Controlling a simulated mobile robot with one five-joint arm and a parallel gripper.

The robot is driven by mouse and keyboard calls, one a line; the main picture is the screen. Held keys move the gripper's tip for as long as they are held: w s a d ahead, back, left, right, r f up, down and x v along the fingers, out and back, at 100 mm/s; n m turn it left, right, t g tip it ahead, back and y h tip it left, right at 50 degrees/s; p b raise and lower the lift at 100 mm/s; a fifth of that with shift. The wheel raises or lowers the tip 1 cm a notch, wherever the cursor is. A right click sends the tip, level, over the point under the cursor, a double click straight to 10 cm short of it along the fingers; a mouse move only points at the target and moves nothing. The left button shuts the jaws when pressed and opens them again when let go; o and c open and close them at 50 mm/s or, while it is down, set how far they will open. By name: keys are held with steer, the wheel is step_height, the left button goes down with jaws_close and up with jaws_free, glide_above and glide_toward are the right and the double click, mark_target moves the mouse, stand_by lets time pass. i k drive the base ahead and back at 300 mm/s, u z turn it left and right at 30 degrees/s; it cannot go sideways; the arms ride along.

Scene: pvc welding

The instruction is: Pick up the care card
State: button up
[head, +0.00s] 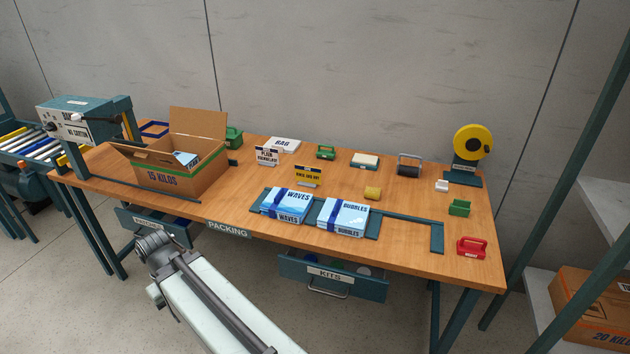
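I cannot read any item as the care card. A small teal holder (364,166) near the back middle of the table carries a flat cream stack (366,160), which may be cards; its face is too small to read. A flat white stack (283,145) marked "BAG" lies further left at the back. My arm reaches up from the bottom edge and its visible joint is in front of the table, below and left of these things. No gripper fingers show.
An open carton (180,177) stands at the left. Two blue-white packs, "WAVES" (285,205) and "BUBBLES" (343,217), lie at the front. A yellow tape reel (473,142) stands back right. The "KITS" drawer (330,275) is partly open.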

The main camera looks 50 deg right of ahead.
mark_target(307, 176)
steer(key=z, duration=0.1)
steer(key=i, duration=1.7)
steer(key=u, duration=0.05)
